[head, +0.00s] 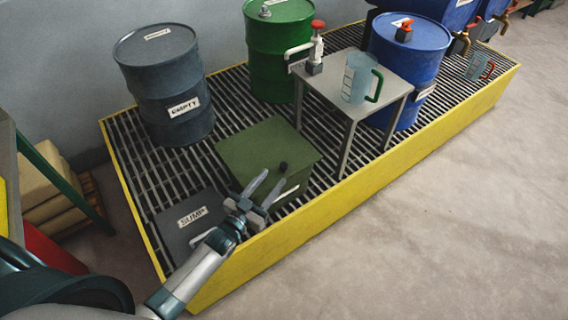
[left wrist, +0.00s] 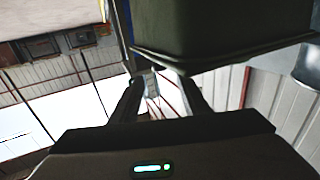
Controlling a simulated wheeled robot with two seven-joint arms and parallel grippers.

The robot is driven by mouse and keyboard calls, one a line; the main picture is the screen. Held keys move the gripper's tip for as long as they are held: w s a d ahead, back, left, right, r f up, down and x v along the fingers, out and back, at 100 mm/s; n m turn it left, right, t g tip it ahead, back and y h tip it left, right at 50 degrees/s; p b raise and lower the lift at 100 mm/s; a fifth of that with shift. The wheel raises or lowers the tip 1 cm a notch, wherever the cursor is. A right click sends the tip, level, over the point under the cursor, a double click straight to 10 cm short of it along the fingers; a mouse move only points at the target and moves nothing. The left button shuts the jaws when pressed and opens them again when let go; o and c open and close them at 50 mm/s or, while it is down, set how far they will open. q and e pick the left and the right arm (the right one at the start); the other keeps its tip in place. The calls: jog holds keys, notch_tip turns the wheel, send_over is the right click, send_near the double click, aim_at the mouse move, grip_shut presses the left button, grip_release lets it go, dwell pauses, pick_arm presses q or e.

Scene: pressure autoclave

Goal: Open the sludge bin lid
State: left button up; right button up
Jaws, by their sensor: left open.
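The sludge bin is a green box (head: 262,145) with a flat closed lid, standing on the grating in the head view. A small dark knob (head: 283,165) shows near the lid's front edge, and a pale handle or label strip is on the front face. My left gripper (head: 272,178) is open in front of the bin, its two fingers pointing towards the knob. In the left wrist view, the fingers (left wrist: 157,92) are apart, with the bin's dark green underside or edge (left wrist: 220,45) above them. Whether they touch it I cannot tell. My right gripper is not in view.
A yellow-edged grated pallet (head: 350,170) holds a grey drum (head: 165,85), a green drum (head: 280,50), a blue drum (head: 425,60) and a small table (head: 345,125) with a jug (head: 357,80). A dark SUMP plate (head: 185,225) lies left of the bin. The floor at right is clear.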

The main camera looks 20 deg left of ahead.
aim_at(282, 167)
pick_arm(q)
jog(key=x, duration=0.8)
jog(key=shift+w+f, duration=0.1)
grip_shut()
